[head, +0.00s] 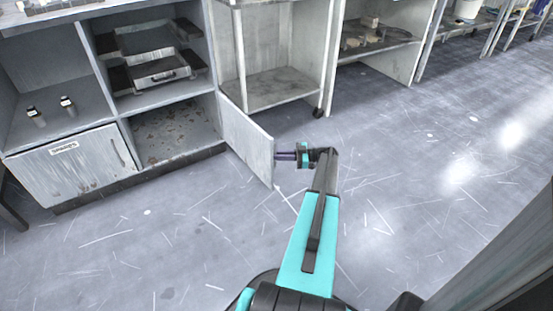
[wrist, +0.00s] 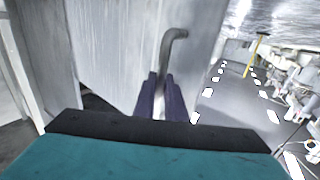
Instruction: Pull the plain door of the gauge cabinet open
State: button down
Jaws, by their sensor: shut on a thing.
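The plain door (head: 247,140) of the gauge cabinet (head: 218,55) stands swung out wide from the lower right compartment (head: 172,130), hinged at that compartment's right side. In the wrist view the door (wrist: 115,45) fills the left and middle, with a grey bar handle (wrist: 174,42) bent at its top. My gripper (head: 280,155) is at the door's outer face near its free edge. In the wrist view its purple fingers (wrist: 161,98) are shut on the handle from both sides. The handle itself is hidden in the head view.
A labelled door (head: 75,168) closes the lower left compartment. Trays (head: 158,68) sit on the shelf above the open compartment, and two small items (head: 68,104) stand on the left shelf. A wheeled shelf unit (head: 285,85) stands behind the door. The floor (head: 150,240) in front is clear.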

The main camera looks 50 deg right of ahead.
jog(key=shift+s, duration=0.3)
jog(key=c, duration=2.1)
grip_release()
jog(key=shift+w, duration=0.1)
jog(key=shift+d, duration=0.1)
jog(key=shift+b+v, duration=5.1)
jog(key=shift+v, duration=1.75)
